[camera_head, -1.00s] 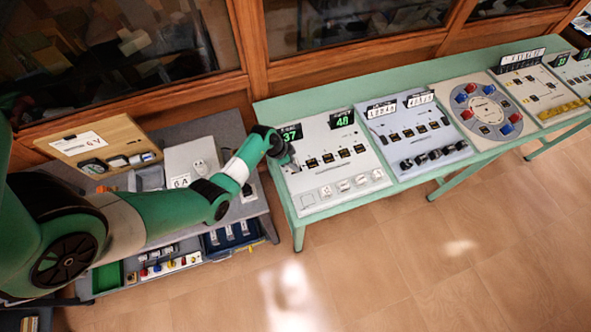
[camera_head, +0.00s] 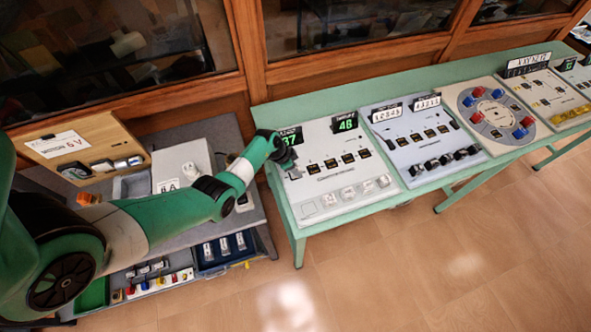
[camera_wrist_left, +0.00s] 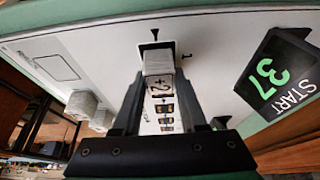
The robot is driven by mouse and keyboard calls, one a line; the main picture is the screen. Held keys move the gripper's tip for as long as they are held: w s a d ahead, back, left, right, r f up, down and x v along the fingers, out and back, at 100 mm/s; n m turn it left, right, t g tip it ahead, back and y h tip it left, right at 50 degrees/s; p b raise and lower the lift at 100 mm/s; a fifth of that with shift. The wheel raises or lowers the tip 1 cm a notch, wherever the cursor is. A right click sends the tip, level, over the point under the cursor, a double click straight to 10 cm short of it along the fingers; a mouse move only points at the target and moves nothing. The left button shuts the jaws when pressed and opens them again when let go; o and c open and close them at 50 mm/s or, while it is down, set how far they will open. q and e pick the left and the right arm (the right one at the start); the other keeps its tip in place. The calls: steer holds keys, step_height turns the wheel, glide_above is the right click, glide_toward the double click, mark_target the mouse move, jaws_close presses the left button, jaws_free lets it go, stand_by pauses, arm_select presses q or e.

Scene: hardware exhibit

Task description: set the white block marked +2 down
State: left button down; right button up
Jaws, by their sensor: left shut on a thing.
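The white block marked +2 (camera_wrist_left: 159,84) is between the fingers of my left gripper (camera_wrist_left: 160,78), which is shut on it. In the wrist view the block is over the white panel (camera_wrist_left: 110,40); I cannot tell whether it touches the panel. In the head view my left gripper (camera_head: 291,168) is at the left part of the same panel (camera_head: 345,203), just below the green 37 display (camera_head: 289,137). The block is too small to make out there. A row of dark marked squares (camera_wrist_left: 164,108) lies beyond the block in the wrist view. My right gripper is not in view.
Several white blocks (camera_head: 348,193) stand along the panel's front edge. A second display (camera_head: 345,123) stands at its back. A grey panel (camera_head: 425,140) with dark blocks lies to the right on the green table (camera_head: 283,207). A grey bench (camera_head: 262,215) is on the left.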

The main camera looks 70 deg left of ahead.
arm_select(q)
steer(key=shift+f, duration=0.2)
steer(key=shift+c, duration=2.2)
jaws_free()
steer(key=shift+r, duration=0.15)
steer(key=p+v, duration=0.7)
steer(key=v, duration=0.5)
steer(key=shift+r, duration=0.1)
